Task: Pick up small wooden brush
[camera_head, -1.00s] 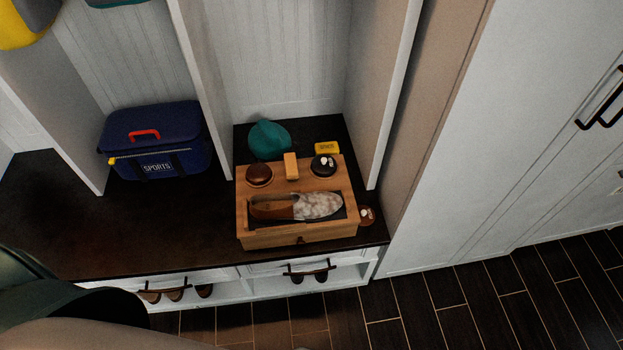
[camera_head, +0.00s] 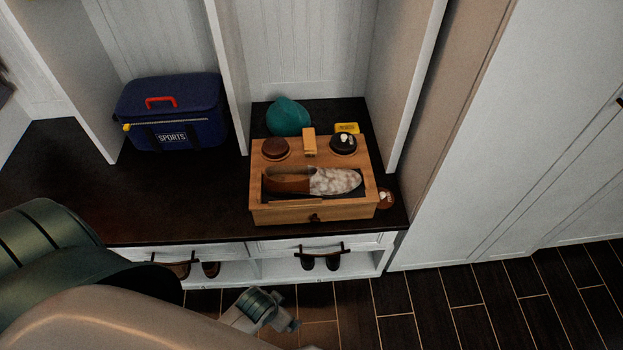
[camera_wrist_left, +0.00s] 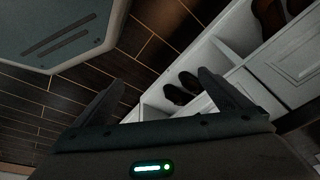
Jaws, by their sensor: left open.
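A small tan wooden block (camera_head: 309,142), which looks like the wooden brush, stands at the back of the top of a wooden shoe-care box (camera_head: 282,212). It sits between a brown round piece (camera_head: 275,149) and a black round tin (camera_head: 343,144). Its bristles cannot be made out. My left gripper (camera_wrist_left: 160,78) is open and empty in the left wrist view, with floor and the shoe cubbies beyond it. It is low, well away from the box. In the head view part of my arm shows at the bottom. My right gripper is not in view.
A brown and mottled shoe (camera_head: 315,181) lies on the box. A teal round thing (camera_head: 288,117) and a yellow box (camera_head: 347,128) are behind it. A blue sports bag (camera_head: 170,112) stands left. The dark bench top (camera_head: 180,205) between is clear. White dividers (camera_head: 229,75) flank the box.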

